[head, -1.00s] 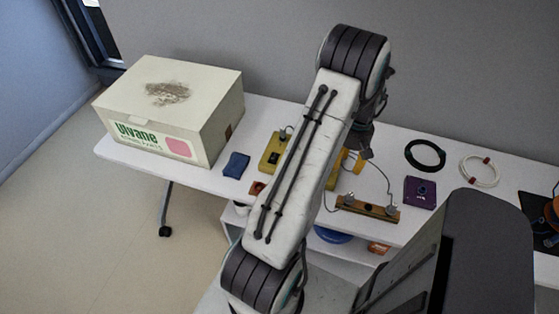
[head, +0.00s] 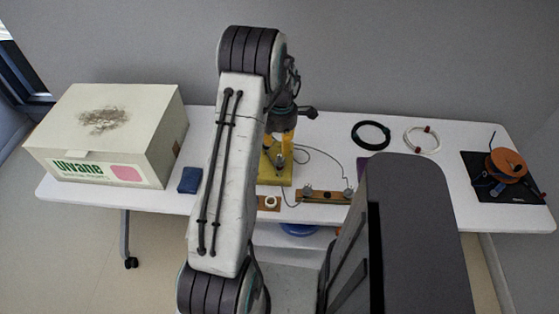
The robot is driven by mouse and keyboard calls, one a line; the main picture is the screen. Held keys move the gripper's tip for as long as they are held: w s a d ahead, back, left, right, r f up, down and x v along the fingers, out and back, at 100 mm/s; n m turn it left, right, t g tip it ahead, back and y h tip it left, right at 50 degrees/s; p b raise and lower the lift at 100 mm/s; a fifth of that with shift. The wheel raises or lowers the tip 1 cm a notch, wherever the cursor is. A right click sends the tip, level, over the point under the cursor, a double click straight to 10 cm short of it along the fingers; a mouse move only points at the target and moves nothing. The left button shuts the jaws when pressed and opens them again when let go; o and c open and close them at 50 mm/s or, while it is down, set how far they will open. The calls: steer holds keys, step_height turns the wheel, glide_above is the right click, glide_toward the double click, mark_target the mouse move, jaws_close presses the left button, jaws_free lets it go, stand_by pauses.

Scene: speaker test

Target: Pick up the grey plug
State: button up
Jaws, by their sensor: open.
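My gripper (head: 284,122) hangs at the end of my arm, over the back of a yellow board (head: 275,180) on the white table. It is open, and I see nothing held in it. Its fingertips are small and partly hidden. A small grey piece (head: 279,160), which may be the grey plug, sits on the yellow board just below and in front of the gripper. Other grey pieces stand on a brown strip (head: 326,196) to the right, joined by a thin wire. I cannot tell for sure which one is the plug.
A large white carton (head: 150,150) stands at the left, with a blue block (head: 189,180) beside it. A black ring (head: 371,135), a white ring (head: 421,140) and an orange spool (head: 506,165) are at the right. My arm hides part of the table (head: 440,170).

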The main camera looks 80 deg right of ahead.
mark_target(280, 156)
steer(key=shift+w+a+f+p, duration=0.1)
steer(key=shift+f+p, duration=0.35)
steer(key=shift+f, duration=1.25)
steer(key=shift+a+f+p, duration=0.1)
steer(key=shift+f+p, duration=0.3)
steer(key=shift+f, duration=1.3)
jaws_close()
